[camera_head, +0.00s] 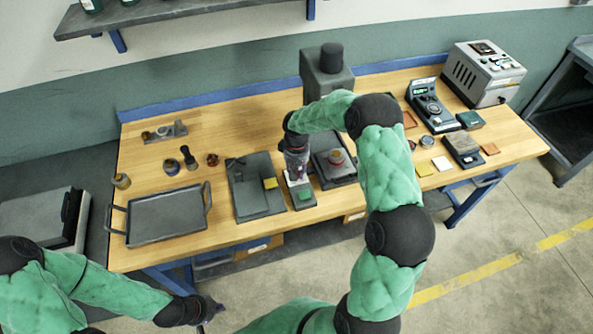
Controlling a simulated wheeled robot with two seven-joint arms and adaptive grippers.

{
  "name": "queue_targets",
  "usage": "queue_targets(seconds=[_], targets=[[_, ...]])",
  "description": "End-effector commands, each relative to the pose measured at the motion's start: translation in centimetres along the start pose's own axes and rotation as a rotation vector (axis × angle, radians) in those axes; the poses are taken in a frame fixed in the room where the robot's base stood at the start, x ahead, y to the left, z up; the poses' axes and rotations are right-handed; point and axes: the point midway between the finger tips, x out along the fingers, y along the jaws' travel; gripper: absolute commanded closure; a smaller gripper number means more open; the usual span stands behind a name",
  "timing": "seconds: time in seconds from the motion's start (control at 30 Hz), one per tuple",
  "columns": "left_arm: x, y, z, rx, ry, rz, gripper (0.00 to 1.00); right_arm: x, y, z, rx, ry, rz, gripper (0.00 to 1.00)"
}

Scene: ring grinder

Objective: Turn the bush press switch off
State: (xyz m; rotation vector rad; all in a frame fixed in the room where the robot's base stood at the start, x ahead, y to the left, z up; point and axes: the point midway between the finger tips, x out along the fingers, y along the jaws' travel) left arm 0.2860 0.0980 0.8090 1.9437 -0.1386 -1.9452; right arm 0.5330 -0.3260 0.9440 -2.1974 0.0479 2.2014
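The bush press (328,78) is the grey upright machine at the back middle of the bench, partly hidden behind my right arm. A small grey switch box (304,204) with a green button (304,196) sits at the front edge of the bench, left of the press base. My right gripper (297,178) points down right above and behind this box. Whether it touches the box, and its finger opening, I cannot tell. My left gripper (213,308) is low in front of the bench, over the floor, away from the switch; its fingers are too small and dark to judge.
A grey tray with handles (168,216) lies on the left of the wooden bench (230,118). Instruments (484,72) and small coloured blocks stand at the right. A shelf (180,14) hangs above.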

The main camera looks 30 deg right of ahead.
Motion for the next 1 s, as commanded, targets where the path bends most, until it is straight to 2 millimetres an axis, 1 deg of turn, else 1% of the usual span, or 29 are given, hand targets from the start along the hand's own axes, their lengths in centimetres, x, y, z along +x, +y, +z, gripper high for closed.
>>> queue_targets(seconds=[0.03,0.2,0.4,0.6,1.0], targets=[[-0.06,0.02,0.0,0.0,0.0,0.0,1.0,-0.26,0.08,-0.31,-0.035,0.009,0.001,1.0],[-0.15,0.05,0.0,0.0,0.0,0.0,1.0,-0.28,0.07,-0.34,-0.15,0.01,0.002,1.0],[-0.22,0.08,0.0,0.0,0.0,0.0,1.0,-0.3,0.06,-0.38,-0.24,0.011,0.002,1.0],[-0.25,0.09,0.01,0.0,0.0,0.0,1.0,-0.31,0.05,-0.41,-0.283,0.012,0.003,1.0],[-0.25,0.09,0.01,0.0,0.0,0.0,1.0,-0.34,0.04,-0.46,-0.294,0.014,0.003,1.0]])
